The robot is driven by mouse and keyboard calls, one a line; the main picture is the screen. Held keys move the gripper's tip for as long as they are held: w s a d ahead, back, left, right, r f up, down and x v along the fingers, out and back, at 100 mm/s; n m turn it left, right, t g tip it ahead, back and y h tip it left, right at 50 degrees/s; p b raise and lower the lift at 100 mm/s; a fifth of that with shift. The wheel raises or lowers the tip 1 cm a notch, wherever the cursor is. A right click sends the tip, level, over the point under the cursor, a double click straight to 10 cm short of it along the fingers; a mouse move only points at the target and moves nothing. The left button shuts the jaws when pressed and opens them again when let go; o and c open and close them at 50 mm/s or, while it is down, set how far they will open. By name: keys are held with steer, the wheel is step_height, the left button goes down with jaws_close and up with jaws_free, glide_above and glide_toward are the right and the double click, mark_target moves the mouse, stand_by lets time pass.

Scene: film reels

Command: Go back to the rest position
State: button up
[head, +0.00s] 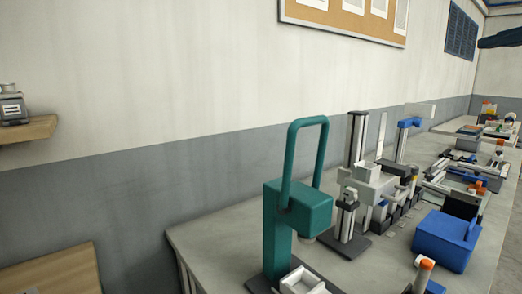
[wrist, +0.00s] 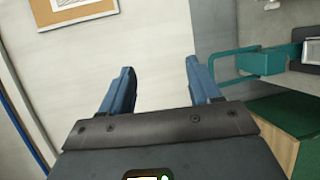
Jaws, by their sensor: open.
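My gripper (wrist: 160,67) shows in the wrist view with its two blue fingers spread apart. Nothing is between them, only the pale wall behind. The gripper is in the air and touches nothing that I can see. In the head view the fingers cannot be made out.
A workbench (head: 215,240) runs along the wall at right, carrying a teal press (head: 283,225), a white tray (head: 303,281), a blue box (head: 447,238) and several devices. A wooden shelf (head: 30,131) is at left. The teal press also shows in the wrist view (wrist: 262,62), right of the fingers.

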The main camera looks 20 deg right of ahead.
steer(key=w+a+f+m+t, duration=0.2)
steer(key=w+f+m+t, duration=0.1)
steer(key=f+m, duration=0.4)
steer(key=w+a+f+m+t, duration=0.1)
steer(key=w+f+m+t, duration=0.2)
steer(key=f+m, duration=0.4)
steer(key=s+a+f+m+g+h, duration=0.1)
steer(key=s+a+f+m+h, duration=0.2)
steer(key=f, duration=0.7)
steer(key=s+a+f+m+g, duration=0.2)
steer(key=s+a+f+m, duration=0.15)
steer(key=f, duration=0.55)
steer(key=s+a+f+m+g, duration=0.15)
steer(key=s+a+f, duration=0.35)
steer(key=s+f, duration=0.6)
steer(key=s+a+f+n+g+y, duration=0.1)
steer(key=s+f+n+g+y, duration=0.25)
steer(key=s, duration=1.25)
step_height(320, 180, down, 34)
steer(key=b, duration=3.4)
step_height(320, 180, up, 28)
steer(key=p, duration=2.8)
steer(key=shift+w+t, duration=0.2)
steer(key=shift+t, duration=0.1)
